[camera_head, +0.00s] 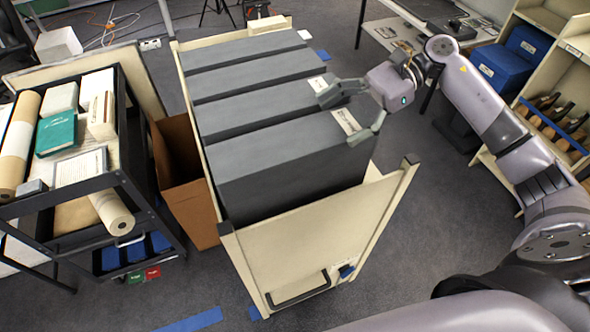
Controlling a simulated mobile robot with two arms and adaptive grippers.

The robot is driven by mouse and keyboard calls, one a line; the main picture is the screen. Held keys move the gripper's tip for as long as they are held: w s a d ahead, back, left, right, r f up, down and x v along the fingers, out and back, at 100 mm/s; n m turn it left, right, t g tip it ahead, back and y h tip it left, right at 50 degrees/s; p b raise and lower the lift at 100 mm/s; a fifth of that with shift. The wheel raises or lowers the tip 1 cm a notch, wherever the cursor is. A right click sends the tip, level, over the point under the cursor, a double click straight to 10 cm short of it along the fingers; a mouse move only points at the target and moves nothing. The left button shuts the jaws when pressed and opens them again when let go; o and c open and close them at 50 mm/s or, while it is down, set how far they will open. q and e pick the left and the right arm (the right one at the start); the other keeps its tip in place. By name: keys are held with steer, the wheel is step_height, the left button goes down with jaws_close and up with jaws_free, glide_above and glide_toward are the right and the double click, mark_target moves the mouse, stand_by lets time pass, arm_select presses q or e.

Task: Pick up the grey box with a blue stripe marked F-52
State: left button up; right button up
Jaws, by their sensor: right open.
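Several long dark grey boxes stand side by side in an open cream drawer unit (310,245). The front box (270,170) has a small pale label (347,122) at its right end. The box behind it (258,118) also has a pale label (318,83). The writing is too small to read and I see no blue stripe, so I cannot tell which box is F-52. My left gripper is not in view.
A black cart (130,190) with rolls, books and papers stands at the left. A brown open carton (190,190) sits between cart and drawer unit. Shelves with blue boxes (500,68) stand at the right. The floor at front right of the drawer is clear.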

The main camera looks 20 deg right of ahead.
steer(key=shift+p+x, duration=0.45)
steer(key=shift+x, duration=0.9)
steer(key=shift+c, duration=0.6)
steer(key=c, duration=1.6)
steer(key=shift+w+r, duration=0.1)
steer(key=shift+r, duration=0.1)
